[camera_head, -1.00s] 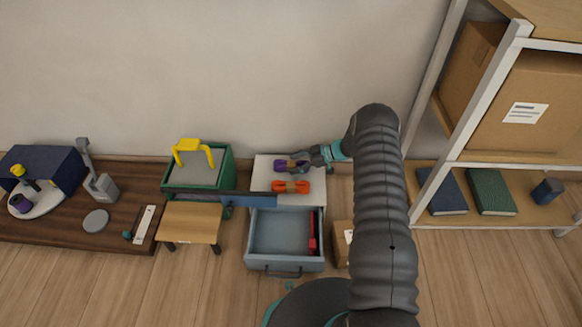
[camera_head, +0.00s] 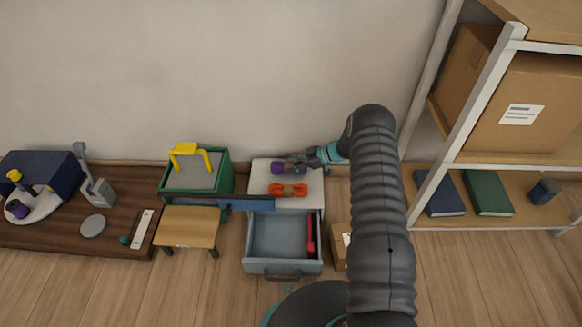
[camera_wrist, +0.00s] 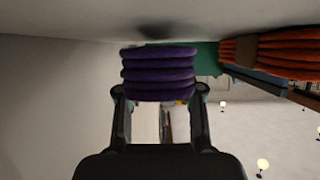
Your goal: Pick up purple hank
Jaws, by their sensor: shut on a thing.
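The purple hank (camera_head: 279,168) is at the top of the white cabinet (camera_head: 262,178), near its back edge. In the wrist view the purple hank (camera_wrist: 158,74) shows as stacked purple cord coils between my two fingers. My gripper (camera_head: 298,166) comes in from the right and is shut on the hank; it also shows in the wrist view (camera_wrist: 160,92). Whether the hank is clear of the cabinet top, I cannot tell.
An orange hank (camera_head: 287,190) lies just in front on the same top. Below it an open grey drawer (camera_head: 283,236) holds a red object (camera_head: 310,236). A green bin (camera_head: 197,180) with a yellow handle stands to the left. A shelf (camera_head: 500,215) stands right.

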